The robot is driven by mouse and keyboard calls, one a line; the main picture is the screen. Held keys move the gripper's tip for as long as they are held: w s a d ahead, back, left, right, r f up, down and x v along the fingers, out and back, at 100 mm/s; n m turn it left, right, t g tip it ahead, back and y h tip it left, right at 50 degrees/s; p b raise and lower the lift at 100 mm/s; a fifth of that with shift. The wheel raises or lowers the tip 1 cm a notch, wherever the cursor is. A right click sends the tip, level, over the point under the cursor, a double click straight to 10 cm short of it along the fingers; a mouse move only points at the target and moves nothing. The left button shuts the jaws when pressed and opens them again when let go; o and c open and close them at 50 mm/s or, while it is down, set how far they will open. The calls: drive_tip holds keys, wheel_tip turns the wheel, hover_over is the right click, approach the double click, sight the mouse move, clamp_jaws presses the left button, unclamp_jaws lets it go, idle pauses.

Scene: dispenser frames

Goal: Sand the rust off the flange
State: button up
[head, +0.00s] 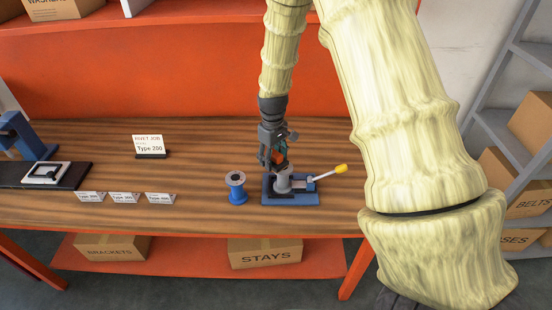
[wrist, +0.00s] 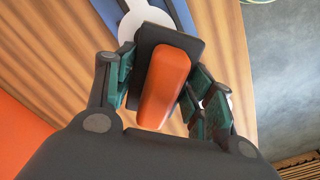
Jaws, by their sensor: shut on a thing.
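My gripper (head: 273,155) points down over the workbench and is shut on the orange handle (wrist: 166,85) of a dark flat sanding block (wrist: 198,50). In the head view only a bit of orange shows between the fingers. Just under it, a grey round flanged part (head: 284,183) sits in a blue clamp fixture (head: 290,198) with a yellow-tipped lever (head: 340,168). In the wrist view the block partly covers the pale round part (wrist: 128,28). I cannot tell whether block and part touch. No rust can be made out.
A blue spool-like part (head: 236,187) stands just left of the fixture. A sign (head: 149,146) and several small labels (head: 124,197) stand further left, near a blue device (head: 25,137) on a black mat. The wooden bench (head: 205,145) between is clear. Grey shelving (head: 500,125) stands right.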

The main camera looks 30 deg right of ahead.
drive_tip(key=shift+s+r+p, duration=0.2)
drive_tip(key=shift+r+p, duration=0.05)
drive_tip(key=shift+r, duration=0.3)
drive_tip(key=shift+s+r+p, duration=0.15)
drive_tip(key=shift+r+p, duration=0.1)
drive_tip(key=shift+r, duration=0.3)
drive_tip(key=shift+w+r+p, duration=0.25)
drive_tip(key=shift+r+p, duration=0.5)
drive_tip(key=shift+r, duration=0.25)
drive_tip(key=shift+s+r+p, duration=0.2)
drive_tip(key=shift+r+p, duration=0.35)
drive_tip(key=shift+r, duration=0.4)
drive_tip(key=shift+f, duration=0.1)
